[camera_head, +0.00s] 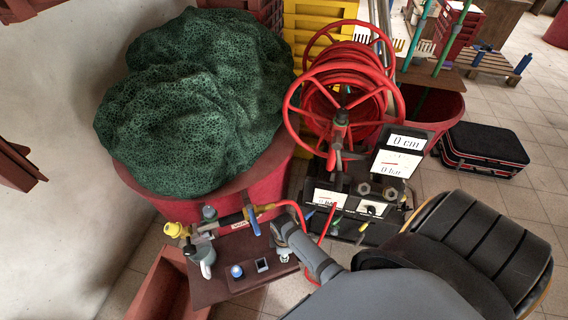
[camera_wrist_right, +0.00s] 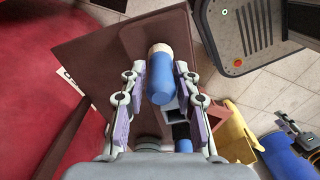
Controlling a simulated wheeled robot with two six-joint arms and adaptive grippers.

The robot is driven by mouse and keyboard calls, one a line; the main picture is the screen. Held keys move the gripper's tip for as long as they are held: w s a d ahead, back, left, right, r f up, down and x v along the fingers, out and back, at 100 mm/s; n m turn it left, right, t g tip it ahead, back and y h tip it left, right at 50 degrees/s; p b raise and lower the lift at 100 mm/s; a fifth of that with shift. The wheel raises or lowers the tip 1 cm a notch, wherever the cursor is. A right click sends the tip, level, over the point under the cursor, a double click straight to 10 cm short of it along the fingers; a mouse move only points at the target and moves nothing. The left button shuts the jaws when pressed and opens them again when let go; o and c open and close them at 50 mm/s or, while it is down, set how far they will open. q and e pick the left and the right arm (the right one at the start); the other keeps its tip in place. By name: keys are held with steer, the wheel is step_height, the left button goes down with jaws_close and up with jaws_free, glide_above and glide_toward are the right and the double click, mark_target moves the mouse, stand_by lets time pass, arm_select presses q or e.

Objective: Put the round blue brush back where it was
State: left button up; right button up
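The round blue brush (camera_wrist_right: 161,82) shows in the right wrist view, its blue end nearer the camera and its beige end beyond the fingertips. My right gripper (camera_wrist_right: 161,72) has a finger on each side and seems shut on it. A brown board (camera_head: 215,285) bears another blue round piece (camera_head: 237,271) in a pale collar and a dark square holder (camera_head: 262,265). The holder lies partly behind the brush in the wrist view (camera_wrist_right: 174,115).
A red tub (camera_head: 170,207) with a green netted heap stands behind the board. Brass fittings with a yellow end (camera_head: 175,230) sit along the board's back. A red hose reel (camera_head: 340,90) and a panel with displays (camera_head: 397,160) stand to the right. A reddish crate (camera_head: 160,285) is below left.

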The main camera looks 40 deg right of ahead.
steer(key=shift+o, duration=1.2)
steer(key=shift+r, duration=0.25)
step_height(320, 180, up, 12)
steer(key=shift+f+p, duration=0.1)
steer(key=shift+p, duration=0.55)
